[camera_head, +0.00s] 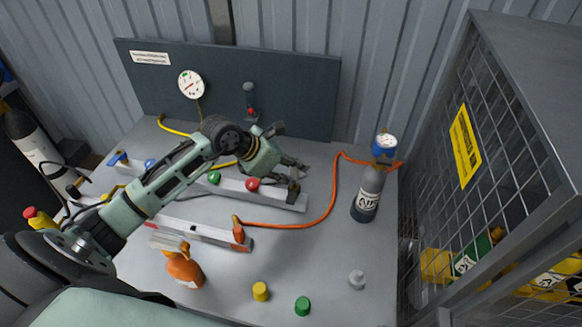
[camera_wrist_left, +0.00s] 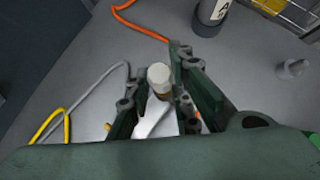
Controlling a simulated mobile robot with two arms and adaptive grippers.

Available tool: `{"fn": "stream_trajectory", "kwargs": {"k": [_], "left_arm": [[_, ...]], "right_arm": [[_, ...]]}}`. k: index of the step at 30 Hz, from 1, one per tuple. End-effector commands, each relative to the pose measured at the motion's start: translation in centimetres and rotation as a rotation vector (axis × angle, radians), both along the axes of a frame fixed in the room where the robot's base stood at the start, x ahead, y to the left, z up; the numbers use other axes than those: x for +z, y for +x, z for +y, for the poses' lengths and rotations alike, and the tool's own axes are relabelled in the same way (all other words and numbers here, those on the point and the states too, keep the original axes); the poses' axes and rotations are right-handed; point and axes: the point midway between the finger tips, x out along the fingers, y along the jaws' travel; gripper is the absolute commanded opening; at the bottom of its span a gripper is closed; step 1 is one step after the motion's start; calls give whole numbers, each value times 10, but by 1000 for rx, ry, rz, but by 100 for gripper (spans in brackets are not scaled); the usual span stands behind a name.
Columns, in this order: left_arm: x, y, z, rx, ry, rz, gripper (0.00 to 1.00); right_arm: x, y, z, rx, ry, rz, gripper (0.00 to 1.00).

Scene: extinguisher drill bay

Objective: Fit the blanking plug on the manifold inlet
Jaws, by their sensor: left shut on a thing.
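My left gripper (camera_head: 296,182) is over the right end of the pale manifold rail (camera_head: 230,189), which carries blue, green and red knobs. In the left wrist view, its fingers are closed on a small cylinder, seemingly the blanking plug (camera_wrist_left: 160,75), with a pale round top and a brownish lower part. Part of the pale rail (camera_wrist_left: 155,122) shows beneath it. The fingers hide the contact, so I cannot tell whether the plug is seated on the inlet or held just above it. My right gripper is not in view.
Yellow (camera_head: 261,291), green (camera_head: 303,306) and grey (camera_head: 357,281) caps stand at the table front. A grey cylinder (camera_head: 368,196) with an orange hose (camera_head: 331,205) stands right. A mesh cage (camera_head: 470,165) bounds the right.

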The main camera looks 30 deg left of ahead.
Motion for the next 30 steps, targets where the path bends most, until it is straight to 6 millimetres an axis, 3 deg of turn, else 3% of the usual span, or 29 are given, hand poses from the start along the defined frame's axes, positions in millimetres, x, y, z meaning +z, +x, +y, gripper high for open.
{"fn": "stream_trajectory", "kwargs": {"k": [11, 30], "left_arm": [[-2, 0, 0, 0, 0, 0, 0], [-21, 0, 0, -1, -1, 3, 0]], "right_arm": [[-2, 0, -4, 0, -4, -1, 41], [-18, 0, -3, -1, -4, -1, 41]]}}
